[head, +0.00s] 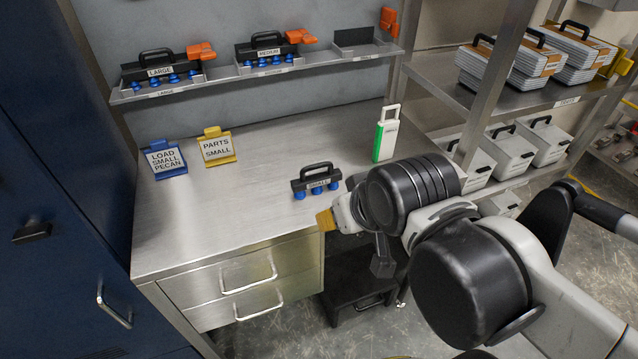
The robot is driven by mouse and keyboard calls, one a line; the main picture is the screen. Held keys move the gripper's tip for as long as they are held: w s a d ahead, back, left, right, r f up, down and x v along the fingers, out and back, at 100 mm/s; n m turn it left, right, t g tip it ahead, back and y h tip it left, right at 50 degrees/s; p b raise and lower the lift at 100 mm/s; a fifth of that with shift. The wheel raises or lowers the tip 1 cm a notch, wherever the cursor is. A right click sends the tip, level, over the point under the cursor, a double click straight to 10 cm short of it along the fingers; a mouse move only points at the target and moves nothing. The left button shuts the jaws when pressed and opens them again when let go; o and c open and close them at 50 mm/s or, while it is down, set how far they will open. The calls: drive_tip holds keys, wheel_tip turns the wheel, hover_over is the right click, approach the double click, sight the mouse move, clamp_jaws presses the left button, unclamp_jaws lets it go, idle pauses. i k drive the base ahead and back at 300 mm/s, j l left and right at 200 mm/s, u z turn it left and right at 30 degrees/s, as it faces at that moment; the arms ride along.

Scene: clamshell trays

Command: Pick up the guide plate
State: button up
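A black plate with a carry handle and blue knobs under it (316,183), labelled SMALL as far as I can read, stands on the steel table (235,215) near its front right; I take it for the guide plate. My gripper (330,217) is just in front of and below it in the picture, near the table's front edge, and appears apart from it. A yellow-orange tip shows, but my wrist hides most of the fingers, so I cannot tell whether they are open. Similar plates labelled LARGE (160,71) and MEDIUM (268,51) sit on the wall shelf.
A white and green block with a handle (385,137) stands behind right on the table. Signs, blue-framed (165,160) and yellow-framed (217,148), stand at the left. An empty shelf slot (358,39) is at upper right. The table's middle is clear. A rack (540,100) holds trays.

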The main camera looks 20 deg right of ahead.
sight(385, 132)
drive_tip(key=i+l, duration=0.15)
drive_tip(key=l, duration=0.25)
drive_tip(key=i+l, duration=0.1)
drive_tip(key=l, duration=0.35)
drive_tip(key=i+l, duration=0.15)
drive_tip(key=l, duration=0.25)
